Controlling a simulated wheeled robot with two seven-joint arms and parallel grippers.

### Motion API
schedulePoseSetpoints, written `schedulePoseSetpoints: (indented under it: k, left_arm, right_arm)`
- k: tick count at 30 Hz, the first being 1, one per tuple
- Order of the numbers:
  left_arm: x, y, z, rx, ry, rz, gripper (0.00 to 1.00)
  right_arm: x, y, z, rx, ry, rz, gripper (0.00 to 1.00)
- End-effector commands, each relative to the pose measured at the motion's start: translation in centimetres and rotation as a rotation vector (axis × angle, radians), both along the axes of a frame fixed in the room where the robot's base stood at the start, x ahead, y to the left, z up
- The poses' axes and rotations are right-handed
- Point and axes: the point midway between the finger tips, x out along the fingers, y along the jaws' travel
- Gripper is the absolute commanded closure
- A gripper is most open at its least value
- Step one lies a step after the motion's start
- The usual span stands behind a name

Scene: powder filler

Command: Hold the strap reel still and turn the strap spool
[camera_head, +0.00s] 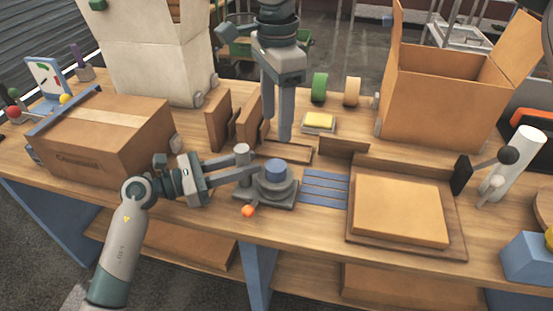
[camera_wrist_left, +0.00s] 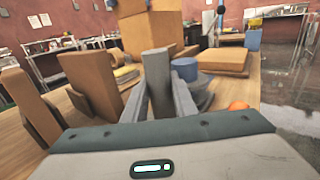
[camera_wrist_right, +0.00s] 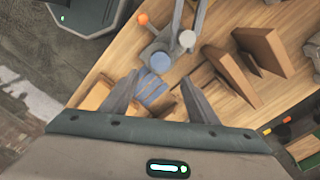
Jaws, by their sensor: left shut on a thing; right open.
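The strap reel (camera_head: 264,193) is a grey round base on a plate, with an upright grey post (camera_head: 242,152) at its left and an orange knob (camera_head: 248,211) in front. The blue strap spool (camera_head: 275,167) stands on the base. My left gripper (camera_head: 246,172) is shut on the grey post, which shows between its fingers in the left wrist view (camera_wrist_left: 157,75). My right gripper (camera_head: 279,138) points down, open and empty, above the spool and apart from it. In the right wrist view the spool (camera_wrist_right: 160,62) is just beyond the open fingertips.
Blue straps (camera_head: 325,188) lie right of the reel, beside a flat carton (camera_head: 402,211) on a tray. Brown upright panels (camera_head: 218,120) stand behind the reel. A closed box (camera_head: 110,138) is at left, an open box (camera_head: 432,95) at back right. A white cylinder (camera_head: 515,165) stands at right.

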Motion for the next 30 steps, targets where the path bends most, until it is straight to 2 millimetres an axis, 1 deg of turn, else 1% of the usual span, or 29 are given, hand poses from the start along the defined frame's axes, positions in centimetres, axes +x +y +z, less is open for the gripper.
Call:
schedulePoseSetpoints:
  k: [11,17,23,30]
  left_arm:
    - [0.0,0.0,0.0,-0.001,0.000,0.000,1.00]
    - [0.0,0.0,0.0,-0.001,0.000,0.000,1.00]
    - [0.0,0.0,0.0,-0.001,0.000,-0.001,1.00]
    - [0.0,0.0,0.0,-0.001,0.000,-0.001,1.00]
  right_arm:
    - [0.0,0.0,0.0,-0.002,-0.003,-0.005,0.46]
    - [0.0,0.0,-0.6,-0.003,-0.002,-0.005,0.46]
    - [0.0,-0.1,-2.6,-0.004,-0.001,-0.005,0.46]
    - [-0.1,-0.1,-6.5,-0.004,0.000,-0.004,0.46]
